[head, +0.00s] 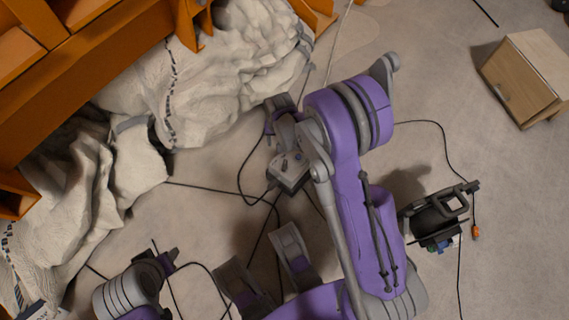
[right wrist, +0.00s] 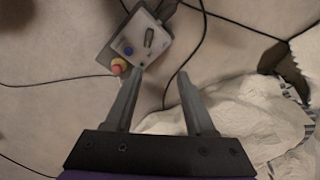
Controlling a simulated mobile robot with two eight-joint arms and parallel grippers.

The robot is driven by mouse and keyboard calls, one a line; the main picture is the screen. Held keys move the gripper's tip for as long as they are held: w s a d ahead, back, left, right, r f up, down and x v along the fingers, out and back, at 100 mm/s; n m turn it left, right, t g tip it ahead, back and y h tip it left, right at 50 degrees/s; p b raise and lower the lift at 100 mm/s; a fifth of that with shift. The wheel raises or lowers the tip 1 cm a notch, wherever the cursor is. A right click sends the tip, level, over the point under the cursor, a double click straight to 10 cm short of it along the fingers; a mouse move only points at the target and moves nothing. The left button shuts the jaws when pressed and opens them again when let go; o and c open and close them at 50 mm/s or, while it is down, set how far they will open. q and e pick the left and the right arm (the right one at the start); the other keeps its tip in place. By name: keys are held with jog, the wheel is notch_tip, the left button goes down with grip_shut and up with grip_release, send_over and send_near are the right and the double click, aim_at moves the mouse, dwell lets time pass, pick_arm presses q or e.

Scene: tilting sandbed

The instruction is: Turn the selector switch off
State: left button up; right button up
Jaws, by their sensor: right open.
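A grey control box (right wrist: 158,22) lies on the floor in the right wrist view. Its black selector switch (right wrist: 149,37) stands on the top face, near a blue button (right wrist: 128,50), a small green light (right wrist: 141,66) and a red-and-yellow knob (right wrist: 118,66). My right gripper (right wrist: 161,75) is open and empty, its left fingertip by the box's near edge in the picture; I cannot tell if it touches. In the head view the box (head: 290,176) sits below my right wrist, partly covered. My left gripper (head: 166,260) is at the lower left, apart from the box; its jaws are unclear.
Black cables (head: 215,188) run over the floor around the box. Pale crumpled sacks (head: 235,85) and an orange frame (head: 85,62) fill the upper left. A wooden cabinet (head: 527,75) stands upper right, and a dark device (head: 437,222) lies right of my arm.

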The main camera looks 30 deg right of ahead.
jog(key=m+g, duration=0.1)
jog(key=m, duration=0.1)
send_over(285, 165)
notch_tip(285, 165, down, 12)
notch_tip(285, 165, down, 12)
jog(key=shift+a+r+b, duration=0.1)
jog(key=shift+r+b, duration=0.15)
jog(key=shift+b, duration=0.85)
grip_shut()
